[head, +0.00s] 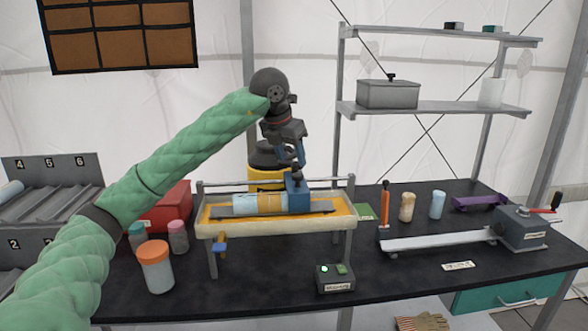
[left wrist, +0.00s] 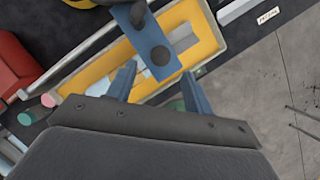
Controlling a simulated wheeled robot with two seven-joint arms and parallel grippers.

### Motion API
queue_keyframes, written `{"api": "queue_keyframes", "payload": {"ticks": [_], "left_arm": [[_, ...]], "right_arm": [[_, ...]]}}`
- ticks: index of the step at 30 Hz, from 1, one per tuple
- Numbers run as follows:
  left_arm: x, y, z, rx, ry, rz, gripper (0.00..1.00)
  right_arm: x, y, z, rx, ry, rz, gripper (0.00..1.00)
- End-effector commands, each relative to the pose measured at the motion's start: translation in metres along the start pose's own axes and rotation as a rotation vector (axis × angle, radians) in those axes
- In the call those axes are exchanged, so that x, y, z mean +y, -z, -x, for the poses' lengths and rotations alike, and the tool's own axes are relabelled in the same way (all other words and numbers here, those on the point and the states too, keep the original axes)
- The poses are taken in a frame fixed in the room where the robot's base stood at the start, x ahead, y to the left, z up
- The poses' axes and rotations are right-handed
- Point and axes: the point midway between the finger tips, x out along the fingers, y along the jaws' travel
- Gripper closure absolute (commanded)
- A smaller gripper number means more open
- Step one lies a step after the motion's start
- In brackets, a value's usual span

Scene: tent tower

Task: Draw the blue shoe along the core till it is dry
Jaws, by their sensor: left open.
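The blue shoe (head: 297,194) sits at the right end of the core (head: 258,202), a pale blue and tan cylinder lying in a yellow-lined tray (head: 215,228). A dark knob tops the shoe. My left gripper (head: 291,161) is just above the shoe, pointing down. In the left wrist view my left gripper (left wrist: 158,72) has its two blue fingers apart with nothing between them. The shoe (left wrist: 140,28) shows just beyond the fingertips, over the tray's yellow lining (left wrist: 203,30). Most of the core is hidden there. My right gripper is in neither view.
A rail (head: 225,184) runs along the tray's back. An orange-lidded jar (head: 156,270) and small jars stand at left, near a red box (head: 170,205). A control box (head: 335,279) sits in front. A clamp device (head: 522,229) is at right.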

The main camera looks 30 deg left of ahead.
Motion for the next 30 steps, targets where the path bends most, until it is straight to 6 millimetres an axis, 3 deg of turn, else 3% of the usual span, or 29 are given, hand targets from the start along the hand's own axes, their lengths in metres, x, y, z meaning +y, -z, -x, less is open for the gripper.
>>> {"api": "queue_keyframes", "payload": {"ticks": [8, 30], "left_arm": [[0.0, 0.0, 0.018, 0.0, 0.0, -0.001, 0.48], [0.0, 0.0, 0.018, 0.0, 0.0, -0.001, 0.48]], "right_arm": [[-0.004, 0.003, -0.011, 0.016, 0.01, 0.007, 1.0], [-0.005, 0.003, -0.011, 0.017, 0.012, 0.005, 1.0]]}}
